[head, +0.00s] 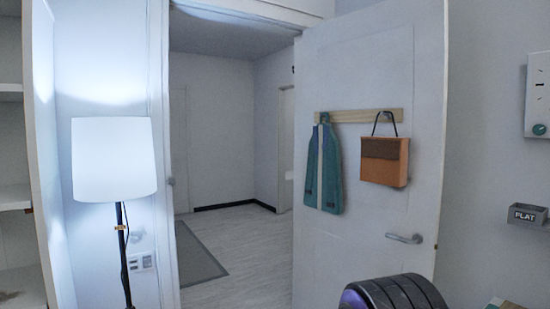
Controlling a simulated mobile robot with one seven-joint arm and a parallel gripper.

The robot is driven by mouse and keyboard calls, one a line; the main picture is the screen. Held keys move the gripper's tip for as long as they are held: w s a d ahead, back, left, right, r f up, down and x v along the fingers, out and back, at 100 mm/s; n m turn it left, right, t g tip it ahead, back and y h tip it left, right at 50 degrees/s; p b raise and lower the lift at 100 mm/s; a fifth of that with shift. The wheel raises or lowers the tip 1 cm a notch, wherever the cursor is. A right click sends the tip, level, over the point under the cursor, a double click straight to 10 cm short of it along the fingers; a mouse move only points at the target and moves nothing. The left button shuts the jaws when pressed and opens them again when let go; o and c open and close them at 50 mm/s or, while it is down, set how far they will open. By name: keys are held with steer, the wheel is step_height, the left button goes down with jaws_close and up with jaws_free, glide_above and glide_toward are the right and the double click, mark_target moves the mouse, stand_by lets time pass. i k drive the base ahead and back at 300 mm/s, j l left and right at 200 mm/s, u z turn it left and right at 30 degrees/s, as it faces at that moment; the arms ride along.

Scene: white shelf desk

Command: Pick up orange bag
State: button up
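The orange bag (384,171) hangs by its dark handle from a wooden peg rail (358,116) on the white door (432,135). Its upper front is brownish and its lower front and side are orange. A teal garment or bag (323,172) with a pale stripe hangs to its left on the same rail, apart from it. My gripper is not in the head view.
The door stands open onto a hallway with a grey rug (197,255). A lit floor lamp (114,160) stands at left beside shelves (12,150). A dark ribbed rounded object (400,293) is low in front of the door. A wall box (537,95) is at right.

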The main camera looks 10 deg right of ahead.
mark_target(384, 160)
steer(key=z, duration=0.95)
steer(key=i+j+z, duration=0.25)
steer(key=i+j, duration=0.15)
steer(key=j, duration=0.25)
steer(key=i+j+z, duration=0.1)
steer(key=j, duration=0.3)
steer(key=i+j+z, duration=0.15)
steer(key=i+j, duration=0.15)
steer(key=i+j+z, duration=0.1)
steer(key=j, duration=0.35)
